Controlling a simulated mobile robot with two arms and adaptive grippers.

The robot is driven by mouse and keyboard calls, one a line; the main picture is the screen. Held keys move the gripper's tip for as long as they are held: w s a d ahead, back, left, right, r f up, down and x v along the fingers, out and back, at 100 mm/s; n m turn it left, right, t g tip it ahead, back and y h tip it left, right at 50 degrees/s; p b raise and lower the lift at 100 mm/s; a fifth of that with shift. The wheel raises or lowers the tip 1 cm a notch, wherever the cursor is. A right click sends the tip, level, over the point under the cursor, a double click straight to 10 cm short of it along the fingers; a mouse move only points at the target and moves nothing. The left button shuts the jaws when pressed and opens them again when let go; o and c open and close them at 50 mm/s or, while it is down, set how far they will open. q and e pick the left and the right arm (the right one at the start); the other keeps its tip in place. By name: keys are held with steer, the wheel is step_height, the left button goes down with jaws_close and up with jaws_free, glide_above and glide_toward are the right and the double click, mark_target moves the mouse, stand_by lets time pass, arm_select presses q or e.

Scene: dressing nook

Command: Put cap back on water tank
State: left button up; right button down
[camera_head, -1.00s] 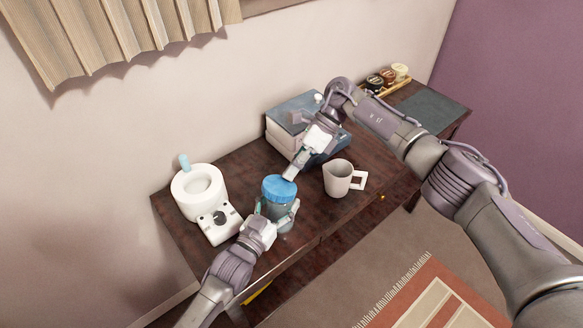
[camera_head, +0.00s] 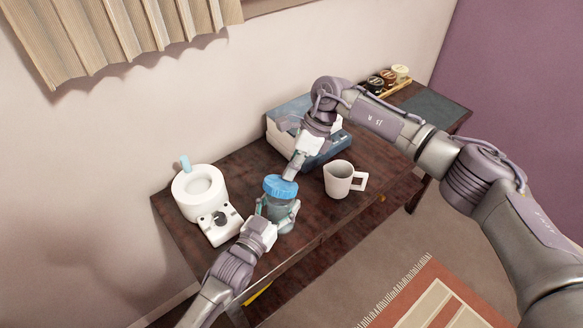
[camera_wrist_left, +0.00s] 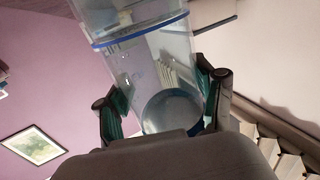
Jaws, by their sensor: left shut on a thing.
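The water tank (camera_head: 279,214) is a clear grey-blue jar standing upright near the table's front edge. A blue round cap (camera_head: 278,187) covers its top; I cannot tell whether it is seated. My left gripper (camera_head: 277,217) is shut around the tank's sides. In the left wrist view the clear tank (camera_wrist_left: 165,65), with blue bands, sits between the fingers of my left gripper (camera_wrist_left: 165,100). My right gripper (camera_head: 290,175) points down at the far right edge of the cap, at or touching it. Its fingertips are too small to tell open from shut.
A white machine (camera_head: 198,190) stands left of the tank on the dark wooden table (camera_head: 240,160). A grey-white mug (camera_head: 338,180) stands close on the right. A blue-and-white box (camera_head: 290,112) is behind my right gripper. A tray with small jars (camera_head: 385,80) is at the back right.

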mark_target(281, 210)
steer(key=shift+s+f, duration=0.4)
steer(key=shift+f, duration=0.25)
steer(key=t+h, duration=0.1)
steer(key=s+t+h, duration=0.1)
steer(key=t, duration=0.1)
steer(key=shift+a+f+n+h, duration=0.1)
steer(key=shift+a+n+h, duration=0.1)
steer(key=shift+n+h, duration=0.1)
steer(key=shift+t, duration=0.6)
steer(key=shift+d+f+h, duration=0.1)
steer(key=shift+d+h, duration=0.05)
steer(key=shift+h, duration=0.15)
steer(key=shift+f, duration=0.2)
